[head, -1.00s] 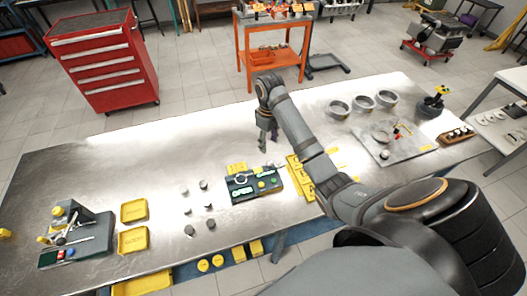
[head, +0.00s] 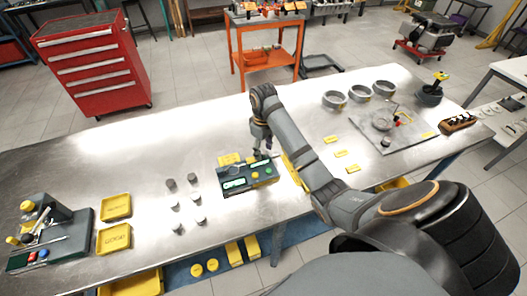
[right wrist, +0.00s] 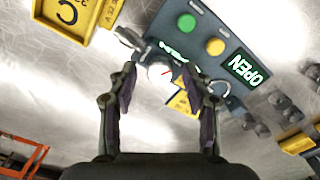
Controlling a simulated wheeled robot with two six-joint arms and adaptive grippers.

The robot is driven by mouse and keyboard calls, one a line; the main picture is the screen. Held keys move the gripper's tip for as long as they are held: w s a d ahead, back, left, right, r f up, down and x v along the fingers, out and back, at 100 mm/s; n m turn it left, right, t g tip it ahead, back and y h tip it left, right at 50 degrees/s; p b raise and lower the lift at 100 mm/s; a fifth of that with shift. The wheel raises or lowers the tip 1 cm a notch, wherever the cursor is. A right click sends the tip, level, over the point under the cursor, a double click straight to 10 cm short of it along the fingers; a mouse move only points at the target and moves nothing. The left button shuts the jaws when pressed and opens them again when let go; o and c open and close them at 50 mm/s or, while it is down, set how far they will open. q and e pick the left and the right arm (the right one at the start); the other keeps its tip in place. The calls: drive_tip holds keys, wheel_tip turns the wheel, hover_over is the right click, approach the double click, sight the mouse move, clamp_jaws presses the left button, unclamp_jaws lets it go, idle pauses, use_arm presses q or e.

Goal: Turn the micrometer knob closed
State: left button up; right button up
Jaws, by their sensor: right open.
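The micrometer station, a dark box with a green and a yellow button, stands mid-table in the head view (head: 249,181). It also shows in the right wrist view (right wrist: 228,38), with a lit display (right wrist: 245,69) reading OPEN. In the head view the right gripper (head: 262,146) is over the station's back edge. My left gripper is out of view.
Several small grey cylinders (head: 174,206) stand left of the station. Yellow trays (head: 115,207) and a dark fixture (head: 48,236) are further left. A yellow box (right wrist: 70,14) sits near the knob. Metal rings (head: 359,93) and a grey plate (head: 395,128) lie to the right.

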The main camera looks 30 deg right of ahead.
clamp_jaws()
drive_tip(key=shift+r+n+p, duration=0.2)
drive_tip(key=shift+n+p, duration=0.3)
drive_tip(key=shift+p, duration=0.3)
drive_tip(key=n+p, duration=0.4)
drive_tip(key=p, duration=0.1)
drive_tip(key=shift+s+n+p, duration=0.1)
drive_tip(key=shift+n+p, duration=0.25)
drive_tip(key=shift+n, duration=0.05)
drive_tip(key=n+p, duration=0.3)
drive_tip(key=n, duration=0.1)
drive_tip(key=shift+n, duration=0.3)
drive_tip(key=shift+f+n+p, duration=0.1)
drive_tip(key=shift+n+p, duration=0.4)
drive_tip(key=shift+n, duration=0.4)
drive_tip(key=n, duration=0.2)
drive_tip(key=shift+f+n, duration=0.1)
drive_tip(key=shift+n, duration=0.3)
drive_tip(key=n, duration=0.4)
drive_tip(key=shift+n, duration=2.5)
